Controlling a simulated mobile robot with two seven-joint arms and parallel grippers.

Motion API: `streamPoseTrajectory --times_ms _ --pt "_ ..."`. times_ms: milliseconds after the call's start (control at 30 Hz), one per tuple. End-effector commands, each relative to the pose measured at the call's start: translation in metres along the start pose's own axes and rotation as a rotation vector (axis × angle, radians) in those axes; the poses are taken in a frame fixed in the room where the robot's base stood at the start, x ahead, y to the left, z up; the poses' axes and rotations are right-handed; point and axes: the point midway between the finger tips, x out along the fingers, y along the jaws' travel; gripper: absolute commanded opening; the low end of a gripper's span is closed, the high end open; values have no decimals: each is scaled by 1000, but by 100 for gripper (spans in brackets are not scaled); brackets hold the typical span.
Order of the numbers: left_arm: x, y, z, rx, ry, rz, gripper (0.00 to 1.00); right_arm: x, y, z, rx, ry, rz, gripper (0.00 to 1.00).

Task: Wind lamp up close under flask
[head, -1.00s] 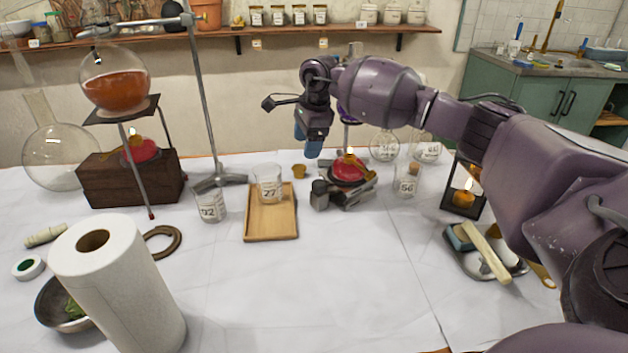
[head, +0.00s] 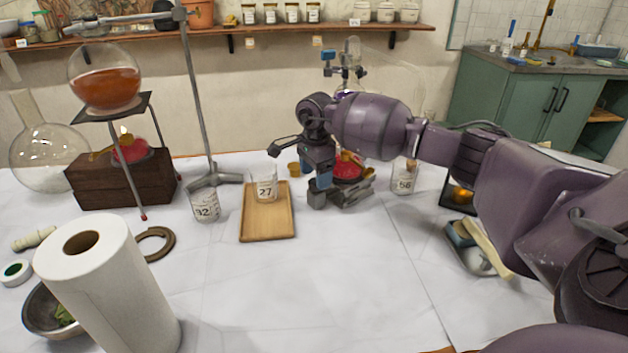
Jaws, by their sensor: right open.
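A red lamp (head: 347,171) sits on a small grey lab jack (head: 352,192) right of the wooden tray. The jack has a dark cylindrical knob (head: 316,195) at its left end. A clamped glass flask (head: 352,80) is above and behind my right arm, which hides most of it; a little purple shows at its lower edge. The gap between lamp and flask is hidden. My right gripper (head: 322,181) points down at the jack's knob, its blue fingers open. I cannot tell whether they touch the knob. My left gripper is out of view.
A wooden tray (head: 267,225) with beaker 27 (head: 265,188) stands left of the jack, beaker 92 (head: 205,205) beyond it. Beaker 56 (head: 404,180) stands right of the jack. A second red lamp (head: 130,150) is under the orange flask (head: 105,90). The front middle table is clear.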

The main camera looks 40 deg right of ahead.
Motion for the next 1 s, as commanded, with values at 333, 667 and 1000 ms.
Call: streamPoseTrajectory --times_ms 333,667,1000 --pt "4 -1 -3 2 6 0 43 18 0 0 0 0 -1 69" --pt "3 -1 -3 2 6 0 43 18 0 0 0 0 -1 49" --pt "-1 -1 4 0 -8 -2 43 18 0 0 5 0 -1 20"
